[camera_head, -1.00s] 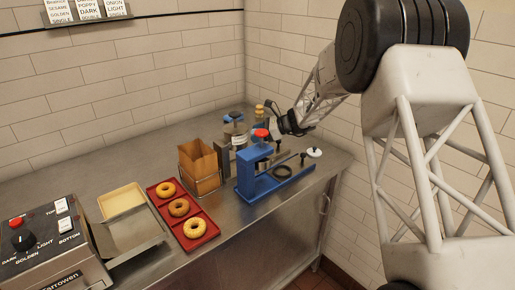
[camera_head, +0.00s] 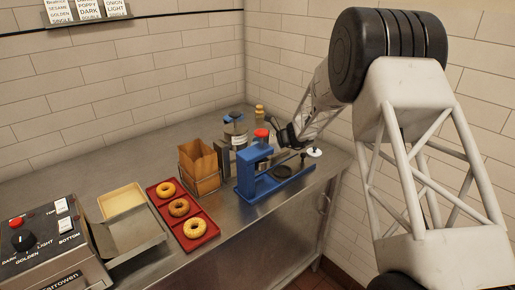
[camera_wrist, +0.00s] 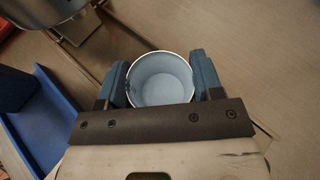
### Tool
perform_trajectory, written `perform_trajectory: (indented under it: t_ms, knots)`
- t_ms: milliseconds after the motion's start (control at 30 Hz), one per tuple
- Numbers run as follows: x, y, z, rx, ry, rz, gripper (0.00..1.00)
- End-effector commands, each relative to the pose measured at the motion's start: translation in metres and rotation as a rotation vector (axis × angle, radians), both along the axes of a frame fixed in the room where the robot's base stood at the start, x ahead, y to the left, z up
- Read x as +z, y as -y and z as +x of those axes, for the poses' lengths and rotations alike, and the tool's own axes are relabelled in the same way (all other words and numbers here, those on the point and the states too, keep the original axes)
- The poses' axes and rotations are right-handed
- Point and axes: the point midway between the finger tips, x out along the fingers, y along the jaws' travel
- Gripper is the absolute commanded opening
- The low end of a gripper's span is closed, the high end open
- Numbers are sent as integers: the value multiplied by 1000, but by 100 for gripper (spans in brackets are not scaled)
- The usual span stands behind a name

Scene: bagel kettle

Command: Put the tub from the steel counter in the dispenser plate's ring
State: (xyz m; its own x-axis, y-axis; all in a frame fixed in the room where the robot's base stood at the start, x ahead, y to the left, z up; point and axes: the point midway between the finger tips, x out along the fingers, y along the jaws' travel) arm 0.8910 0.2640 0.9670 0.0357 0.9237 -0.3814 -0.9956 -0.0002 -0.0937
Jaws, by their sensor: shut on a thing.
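My gripper (camera_wrist: 160,80) is shut on the tub (camera_wrist: 160,88), a round cup with a pale rim and a light blue-grey, empty-looking inside. One blue finger pad presses each side of it in the wrist view. In the head view my gripper (camera_head: 287,139) hangs above the back right of the blue dispenser (camera_head: 245,176); I cannot make out the tub there. The dispenser plate's dark ring (camera_head: 281,171) lies at the dispenser's right end, below and in front of my gripper. In the wrist view the blue dispenser base (camera_wrist: 45,135) is left of the tub, apart from it.
A red-capped container (camera_head: 262,134) and a dark-topped jar (camera_head: 236,130) stand close behind the dispenser. A bag holder (camera_head: 200,170) and a red tray (camera_head: 190,222) of bagels are to its left. A small white round piece (camera_head: 314,152) is near the right counter edge.

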Motion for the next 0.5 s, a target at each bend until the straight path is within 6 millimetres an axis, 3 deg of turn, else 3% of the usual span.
perform_trajectory:
  t_ms: [500]
  knots:
    - [-8,0,0,0,-1,0,38]
